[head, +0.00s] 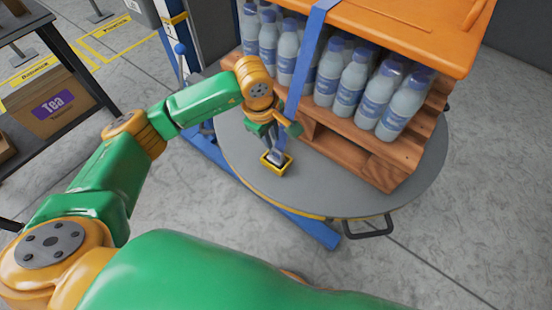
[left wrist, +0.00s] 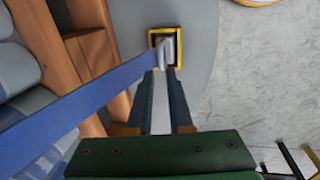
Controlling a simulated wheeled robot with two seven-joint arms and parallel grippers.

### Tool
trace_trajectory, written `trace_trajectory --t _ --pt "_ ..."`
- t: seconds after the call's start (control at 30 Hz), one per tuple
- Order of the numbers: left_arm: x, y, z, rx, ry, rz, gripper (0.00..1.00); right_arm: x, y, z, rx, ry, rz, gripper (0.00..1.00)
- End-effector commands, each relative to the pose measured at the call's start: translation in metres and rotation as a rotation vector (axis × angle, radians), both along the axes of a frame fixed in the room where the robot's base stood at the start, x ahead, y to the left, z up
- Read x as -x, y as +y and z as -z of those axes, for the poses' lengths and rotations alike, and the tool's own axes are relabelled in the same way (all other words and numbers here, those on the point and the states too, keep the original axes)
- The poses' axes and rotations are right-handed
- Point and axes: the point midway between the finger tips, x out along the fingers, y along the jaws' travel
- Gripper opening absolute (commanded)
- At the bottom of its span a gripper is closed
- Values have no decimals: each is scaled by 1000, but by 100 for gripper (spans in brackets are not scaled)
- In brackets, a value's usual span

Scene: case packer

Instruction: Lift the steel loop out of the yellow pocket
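The yellow pocket (head: 288,159) is a small square yellow frame on the round grey table. It also shows in the left wrist view (left wrist: 180,48). The grey steel loop (left wrist: 165,52) sits in its opening, with the blue strap (left wrist: 75,108) running to it. My left gripper (left wrist: 161,72) is right over the pocket, with its fingertips at the loop. A narrow gap shows between the fingers. I cannot tell whether they press on the loop, as the tips and strap overlap it. My right gripper is not in view.
A wooden pallet (head: 372,165) of blue-capped bottles (head: 350,80) under an orange cover (head: 420,30) stands close beside the pocket on the table (head: 240,150). The strap hangs from above. A shelf with a Tea box (head: 52,107) stands at the left.

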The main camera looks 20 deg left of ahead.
Motion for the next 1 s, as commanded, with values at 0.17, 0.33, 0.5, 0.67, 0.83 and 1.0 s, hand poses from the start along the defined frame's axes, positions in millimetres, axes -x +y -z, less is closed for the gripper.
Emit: trace_trajectory --t 0.17,0.33,0.5,0.67,0.83,1.0 --pt "-2 -4 29 1 8 2 19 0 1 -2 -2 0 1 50" --pt "-7 -8 61 3 6 0 19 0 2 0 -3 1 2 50" --pt "-8 -8 65 4 3 2 19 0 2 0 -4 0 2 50" --pt "-8 -8 65 5 3 1 0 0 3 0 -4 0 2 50" --pt "-8 -9 64 6 3 1 0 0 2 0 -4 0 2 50" --pt "-8 -9 64 6 2 1 0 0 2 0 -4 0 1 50"
